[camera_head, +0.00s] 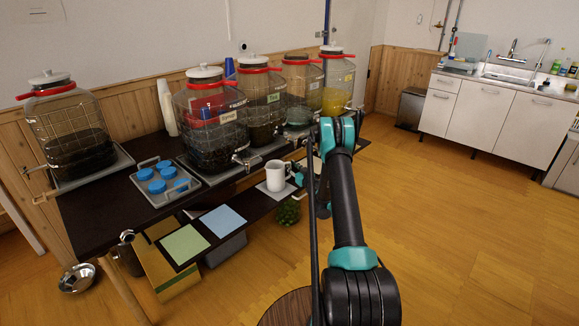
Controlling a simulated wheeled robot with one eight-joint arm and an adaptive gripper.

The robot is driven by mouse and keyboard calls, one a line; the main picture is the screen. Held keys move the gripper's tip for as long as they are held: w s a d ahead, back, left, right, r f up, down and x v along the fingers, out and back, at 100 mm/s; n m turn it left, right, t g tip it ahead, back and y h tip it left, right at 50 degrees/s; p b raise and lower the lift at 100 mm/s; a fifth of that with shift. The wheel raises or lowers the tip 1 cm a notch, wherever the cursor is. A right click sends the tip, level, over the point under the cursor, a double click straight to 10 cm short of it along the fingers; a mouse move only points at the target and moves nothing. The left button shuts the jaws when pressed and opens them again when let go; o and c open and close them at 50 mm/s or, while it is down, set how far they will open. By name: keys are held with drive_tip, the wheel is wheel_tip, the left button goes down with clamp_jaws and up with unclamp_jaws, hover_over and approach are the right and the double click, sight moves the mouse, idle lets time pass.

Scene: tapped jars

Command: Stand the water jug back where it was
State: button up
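A white jug (276,176) stands upright at the white square (264,188) on the low dark shelf in front of the tapped jars. Its handle side faces right, toward my arm. My gripper (299,177) is just right of the jug, close to the handle. My own arm links partly hide the fingers, so I cannot tell whether they touch or grip the handle. I also cannot tell whether the jug rests fully on the square or is slightly above it.
Several tapped glass jars, including a dark one (210,135), line the dark table. A tray (199,182) holds blue lids. A blue square (222,221) and green square (184,245) lie left on the shelf. A green plant (288,212) is below. Floor at right is clear.

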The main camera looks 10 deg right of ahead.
drive_tip(key=shift+v, duration=2)
drive_tip(key=shift+r, duration=0.15)
drive_tip(key=s+d+r+m+h, duration=0.2)
drive_tip(key=r+h, duration=0.1)
drive_tip(key=r, duration=0.6)
drive_tip(key=s+d+r+m+t+h, duration=0.1)
drive_tip(key=s+d+r+m+h, duration=0.15)
drive_tip(key=r, duration=0.65)
drive_tip(key=s+d+r+m+h, duration=0.1)
drive_tip(key=s+d+r+h, duration=0.2)
drive_tip(key=r, duration=0.6)
drive_tip(key=s+a+f+m+g+h, duration=0.1)
drive_tip(key=s+f+g, duration=0.25)
drive_tip(key=s, duration=0.85)
drive_tip(key=s+a+f+m+g+h, duration=0.15)
drive_tip(key=s+g, duration=0.25)
drive_tip(key=s, duration=0.9)
drive_tip(key=s+a+f+n+g+y, duration=0.1)
drive_tip(key=s+a+f+g, duration=0.1)
drive_tip(key=s, duration=0.5)
drive_tip(key=s+a+f+n+g+y, duration=0.1)
drive_tip(key=s+a+f+g+y, duration=0.1)
drive_tip(key=s+a+f, duration=0.2)
drive_tip(key=s+a+f+n+g+y, duration=0.1)
drive_tip(key=s+a+f+g, duration=0.1)
drive_tip(key=s, duration=0.9)
drive_tip(key=shift+a+f+n+y, duration=0.35)
drive_tip(key=shift+a+f, duration=0.4)
drive_tip(key=shift+a, duration=0.4)
